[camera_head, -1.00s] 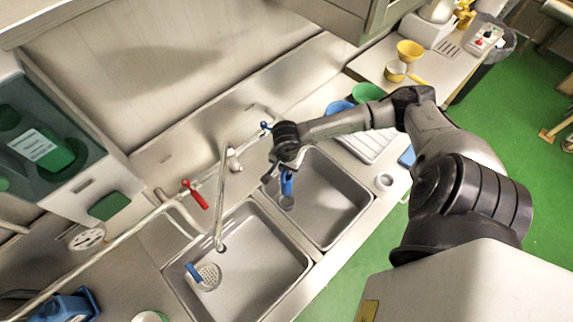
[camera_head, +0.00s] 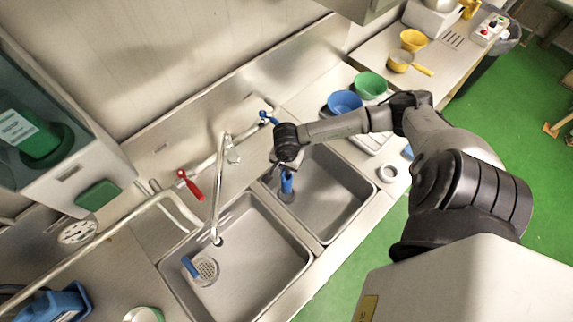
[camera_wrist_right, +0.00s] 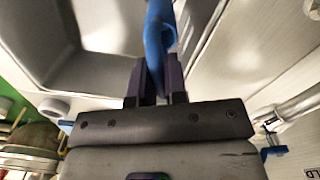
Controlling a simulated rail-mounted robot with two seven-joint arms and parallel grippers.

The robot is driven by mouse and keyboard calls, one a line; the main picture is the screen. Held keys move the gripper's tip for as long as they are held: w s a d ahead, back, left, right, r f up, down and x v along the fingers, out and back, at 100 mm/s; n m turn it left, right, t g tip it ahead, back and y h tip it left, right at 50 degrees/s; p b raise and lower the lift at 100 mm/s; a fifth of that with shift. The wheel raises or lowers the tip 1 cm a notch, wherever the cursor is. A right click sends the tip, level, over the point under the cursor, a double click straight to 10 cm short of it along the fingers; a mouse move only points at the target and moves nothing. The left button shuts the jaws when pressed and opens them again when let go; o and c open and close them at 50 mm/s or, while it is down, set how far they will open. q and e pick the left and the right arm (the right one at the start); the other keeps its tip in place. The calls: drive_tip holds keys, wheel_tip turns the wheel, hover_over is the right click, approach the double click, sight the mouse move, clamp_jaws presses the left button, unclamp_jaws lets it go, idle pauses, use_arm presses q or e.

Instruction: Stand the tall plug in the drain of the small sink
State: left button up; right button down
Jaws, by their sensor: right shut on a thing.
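The small sink (camera_head: 345,202) is the right-hand basin in the head view. My right gripper (camera_head: 285,164) is over its back left corner, pointing down. It is shut on the tall blue plug (camera_head: 287,183), which looks roughly upright. The plug's lower end is low in the basin, at or just above the drain; I cannot tell whether it is seated. In the right wrist view the blue plug (camera_wrist_right: 159,38) stands between my dark fingers (camera_wrist_right: 158,80), and its lower end is out of sight. My left gripper is not in view.
The larger left basin (camera_head: 255,255) holds a round strainer (camera_head: 207,270) with a blue handle. A tall faucet (camera_head: 217,190) and a red lever (camera_head: 188,184) stand behind the basins. Blue (camera_head: 344,102) and green (camera_head: 370,84) bowls are on the right counter.

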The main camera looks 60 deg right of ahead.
drive_tip(key=shift+f+b, duration=0.95)
drive_tip(key=shift+f, duration=0.4)
drive_tip(key=shift+f+b, duration=0.85)
drive_tip(key=shift+f, duration=0.05)
drive_tip(key=shift+f+b, duration=0.35)
drive_tip(key=shift+f, duration=0.2)
drive_tip(key=shift+f+b, duration=0.5)
drive_tip(key=shift+b, duration=0.2)
drive_tip(key=c, duration=1.1)
unclamp_jaws()
drive_tip(key=shift+r, duration=0.1)
wheel_tip(320, 180, up, 14)
drive_tip(key=shift+f+b, duration=0.1)
drive_tip(key=shift+b, duration=0.3)
